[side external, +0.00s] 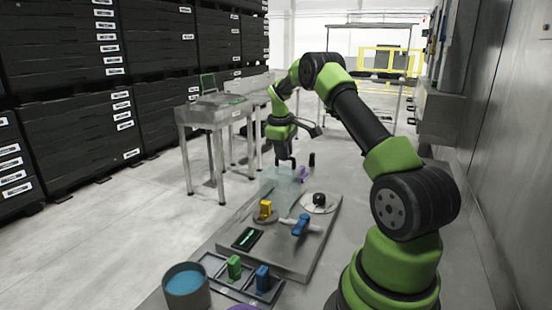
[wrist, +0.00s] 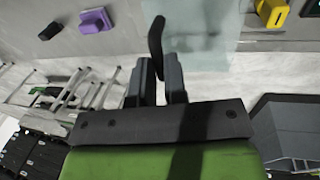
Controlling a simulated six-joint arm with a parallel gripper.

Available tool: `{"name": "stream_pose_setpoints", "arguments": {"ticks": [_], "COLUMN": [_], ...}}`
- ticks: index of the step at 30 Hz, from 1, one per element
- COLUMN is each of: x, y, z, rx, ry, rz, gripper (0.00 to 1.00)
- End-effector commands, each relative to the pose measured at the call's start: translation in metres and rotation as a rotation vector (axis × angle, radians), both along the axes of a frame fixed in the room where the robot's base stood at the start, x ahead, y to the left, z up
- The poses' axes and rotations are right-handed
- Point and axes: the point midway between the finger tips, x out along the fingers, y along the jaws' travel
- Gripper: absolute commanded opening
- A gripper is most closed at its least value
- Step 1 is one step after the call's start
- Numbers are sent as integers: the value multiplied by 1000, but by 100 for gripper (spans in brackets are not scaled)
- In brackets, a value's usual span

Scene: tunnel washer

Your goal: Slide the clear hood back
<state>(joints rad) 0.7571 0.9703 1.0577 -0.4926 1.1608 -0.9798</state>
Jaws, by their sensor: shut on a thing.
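The clear hood (side external: 281,190) is a pale, see-through box at the far end of the grey metal plate on the bench. In the wrist view it shows as a pale blue-green sheet (wrist: 205,35). My gripper (side external: 287,160) is above the hood, pointing down. In the wrist view my gripper (wrist: 157,75) is shut on a dark, curved handle (wrist: 156,35), which overlaps the hood's left edge there. How the handle joins the hood is not clear.
A purple part (side external: 302,173) stands beside the hood. A yellow valve handle (side external: 265,209), a blue handle (side external: 300,224) and a black knob (side external: 319,199) stand nearer on the plate. A rack with green and blue pieces (side external: 235,268) and a blue-filled tub (side external: 186,284) are in front.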

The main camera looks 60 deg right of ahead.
Motion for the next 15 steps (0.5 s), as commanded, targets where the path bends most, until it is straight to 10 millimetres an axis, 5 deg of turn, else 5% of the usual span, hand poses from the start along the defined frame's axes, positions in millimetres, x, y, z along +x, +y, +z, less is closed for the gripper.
{"name": "stream_pose_setpoints", "arguments": {"ticks": [15], "x": [2], "y": [-43], "z": [-1], "rx": [1], "ry": [-10], "rz": [4], "gripper": [0]}}
